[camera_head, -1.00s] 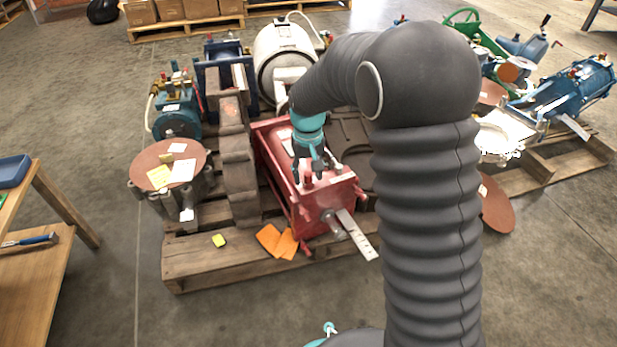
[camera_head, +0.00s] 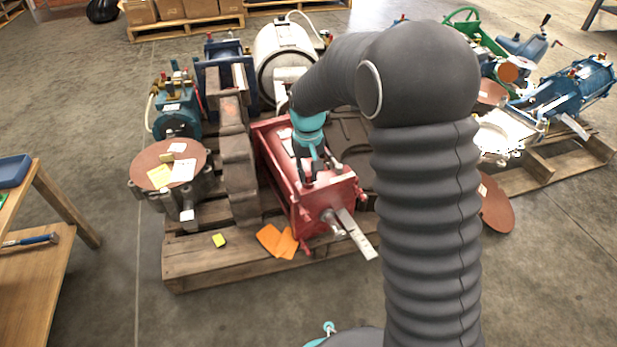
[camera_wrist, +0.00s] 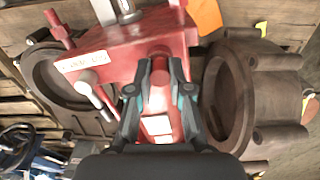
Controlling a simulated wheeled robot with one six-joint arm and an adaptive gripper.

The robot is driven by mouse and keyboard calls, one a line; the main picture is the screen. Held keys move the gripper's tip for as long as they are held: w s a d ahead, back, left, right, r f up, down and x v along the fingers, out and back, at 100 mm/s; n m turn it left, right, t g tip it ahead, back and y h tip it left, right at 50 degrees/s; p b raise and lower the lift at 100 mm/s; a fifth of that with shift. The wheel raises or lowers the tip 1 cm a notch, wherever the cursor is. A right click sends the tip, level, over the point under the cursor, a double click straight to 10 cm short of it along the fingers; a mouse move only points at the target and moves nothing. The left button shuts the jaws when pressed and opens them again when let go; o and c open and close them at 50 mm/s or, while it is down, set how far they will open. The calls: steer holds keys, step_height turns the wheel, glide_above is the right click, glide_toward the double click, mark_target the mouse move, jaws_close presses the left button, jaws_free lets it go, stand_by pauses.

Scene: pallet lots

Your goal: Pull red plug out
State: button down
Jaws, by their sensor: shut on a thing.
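The red machine (camera_head: 285,195) lies on a wooden pallet, and its red body also fills the upper middle of the wrist view (camera_wrist: 115,58). The red plug (camera_wrist: 160,72) stands up from the machine's top face, between my fingertips. My gripper (camera_wrist: 160,78) is shut on the plug, one dark finger on each side. In the head view my gripper (camera_head: 308,178) reaches down onto the near end of the machine. The plug's lower part and seat are hard to make out.
A grey lever (camera_head: 355,233) juts from the machine's front. Orange sheets (camera_head: 277,240) lie on the pallet (camera_head: 215,268).

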mark_target(309, 174)
steer(key=shift+r+p, duration=2.15)
steer(key=shift+r, duration=0.85)
steer(key=shift+d, duration=0.1)
